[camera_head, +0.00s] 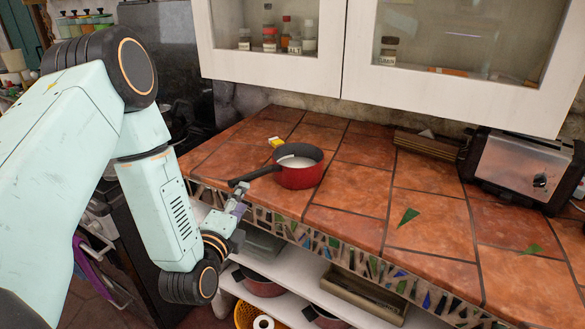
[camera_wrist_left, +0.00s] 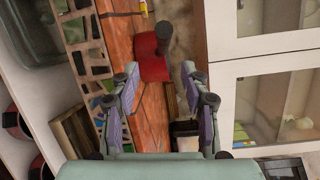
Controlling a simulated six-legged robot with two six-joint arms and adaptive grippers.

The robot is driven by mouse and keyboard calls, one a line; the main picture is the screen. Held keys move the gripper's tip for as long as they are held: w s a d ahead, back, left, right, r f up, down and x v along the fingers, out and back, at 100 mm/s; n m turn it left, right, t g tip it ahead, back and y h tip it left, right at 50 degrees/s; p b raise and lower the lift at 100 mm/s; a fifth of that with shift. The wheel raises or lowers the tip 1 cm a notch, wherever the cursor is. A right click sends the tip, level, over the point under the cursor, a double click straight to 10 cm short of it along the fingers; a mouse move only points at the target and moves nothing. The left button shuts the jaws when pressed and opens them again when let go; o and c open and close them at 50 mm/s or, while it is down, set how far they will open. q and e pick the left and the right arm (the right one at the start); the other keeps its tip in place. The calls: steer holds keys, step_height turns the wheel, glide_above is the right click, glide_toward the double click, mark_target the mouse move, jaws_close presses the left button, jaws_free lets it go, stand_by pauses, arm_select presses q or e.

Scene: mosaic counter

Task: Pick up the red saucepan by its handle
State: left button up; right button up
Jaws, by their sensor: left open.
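The red saucepan (camera_head: 302,178) stands upright on the tiled counter (camera_head: 350,205), near its front edge. Its dark handle (camera_head: 262,172) points left, toward the front edge. Something pale lies inside the pan. My left gripper (camera_head: 240,193) is close to the handle's end, partly overlapping it in the head view; contact cannot be told there. In the left wrist view the gripper (camera_wrist_left: 160,73) is open, its two fingers apart with nothing clamped between them. The red saucepan (camera_wrist_left: 152,66) shows just beyond the fingertips, with the dark handle (camera_wrist_left: 163,38) beside it. My right gripper is not in view.
A small yellow item (camera_head: 275,142) lies behind the pan. A toaster (camera_head: 518,165) and a wooden rack (camera_head: 428,145) stand at the back right. Wall cabinets (camera_head: 270,65) hang above. An open shelf (camera_head: 290,285) with pans is below. The counter right of the pan is mostly clear.

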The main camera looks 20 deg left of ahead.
mark_target(246, 176)
arm_select(q)
steer(key=shift+m, duration=0.3)
steer(key=x, duration=0.5)
steer(key=a+r+x, duration=0.1)
steer(key=x, duration=0.2)
steer(key=shift+s+a+b, duration=0.1)
steer(key=shift+s+b, duration=0.05)
steer(key=shift+b, duration=0.2)
steer(key=shift+w+a+f, duration=0.25)
steer(key=shift+w+a, duration=0.05)
steer(key=shift+a, duration=0.1)
steer(key=shift+s+d+r, duration=0.15)
steer(key=shift+d+r, duration=0.1)
steer(key=shift+d, duration=0.1)
steer(key=c, duration=0.4)
steer(key=shift+a+f, duration=0.15)
steer(key=shift+a, duration=0.1)
steer(key=c, duration=0.6)
steer(key=shift+d, duration=0.15)
jaws_close()
